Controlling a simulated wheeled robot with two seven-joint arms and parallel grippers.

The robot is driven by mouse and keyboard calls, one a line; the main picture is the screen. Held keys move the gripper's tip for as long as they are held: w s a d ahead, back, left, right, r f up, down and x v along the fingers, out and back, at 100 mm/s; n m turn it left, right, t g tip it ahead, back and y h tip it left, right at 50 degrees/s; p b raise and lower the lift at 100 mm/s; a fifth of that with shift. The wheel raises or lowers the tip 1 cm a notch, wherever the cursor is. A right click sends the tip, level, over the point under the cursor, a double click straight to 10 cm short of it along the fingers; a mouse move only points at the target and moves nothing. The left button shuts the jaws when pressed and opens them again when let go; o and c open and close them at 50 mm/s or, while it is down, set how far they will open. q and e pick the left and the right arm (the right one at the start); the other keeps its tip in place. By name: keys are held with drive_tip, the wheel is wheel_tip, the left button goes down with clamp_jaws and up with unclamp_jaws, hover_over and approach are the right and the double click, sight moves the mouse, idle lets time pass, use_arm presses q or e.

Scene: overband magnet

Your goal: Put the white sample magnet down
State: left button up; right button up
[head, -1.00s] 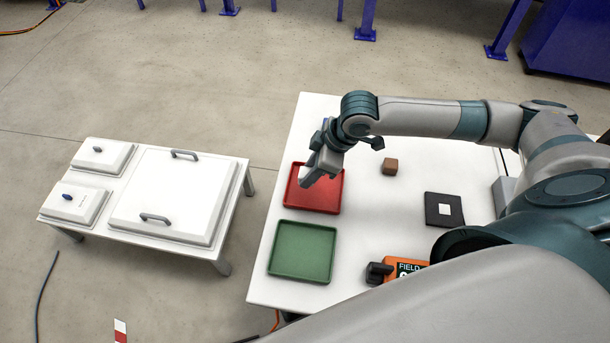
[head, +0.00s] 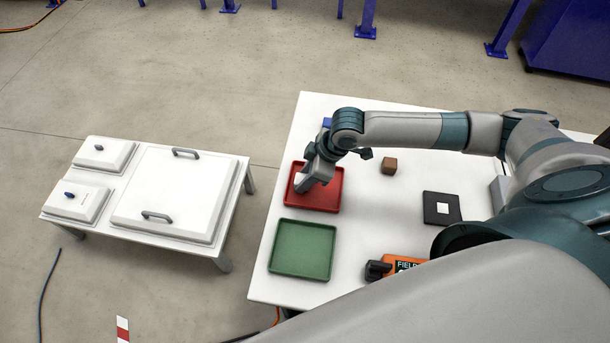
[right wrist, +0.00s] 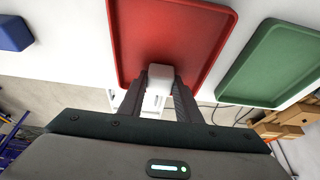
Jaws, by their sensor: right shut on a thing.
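The white sample magnet (right wrist: 160,76) is a small white block between the two fingertips of my right gripper (right wrist: 159,84). In the head view the right gripper (head: 312,181) is over the red tray (head: 332,204), near its left side, and the white block (head: 299,180) shows at its fingers. The red tray (right wrist: 178,22) fills the upper middle of the right wrist view. I cannot tell whether the block touches the tray floor. My left gripper is not in view.
A green tray (head: 302,250) lies in front of the red one. A brown block (head: 389,165), a blue block (right wrist: 13,33), a black pad with a white square (head: 430,212) and an orange meter (head: 400,263) are on the white table (head: 375,225). A lower white table (head: 225,229) stands left.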

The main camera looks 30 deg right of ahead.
drive_tip(key=shift+f, duration=0.1)
drive_tip(key=o, duration=1.2)
drive_tip(key=shift+c, duration=0.2)
use_arm(q)
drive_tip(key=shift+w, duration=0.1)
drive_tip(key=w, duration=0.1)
drive_tip(key=b, duration=0.1)
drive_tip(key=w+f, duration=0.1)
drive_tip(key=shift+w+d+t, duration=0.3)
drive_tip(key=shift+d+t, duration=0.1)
use_arm(e)
drive_tip(key=v, duration=1.2)
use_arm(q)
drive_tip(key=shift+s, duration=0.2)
use_arm(e)
drive_tip(key=shift+w, duration=0.1)
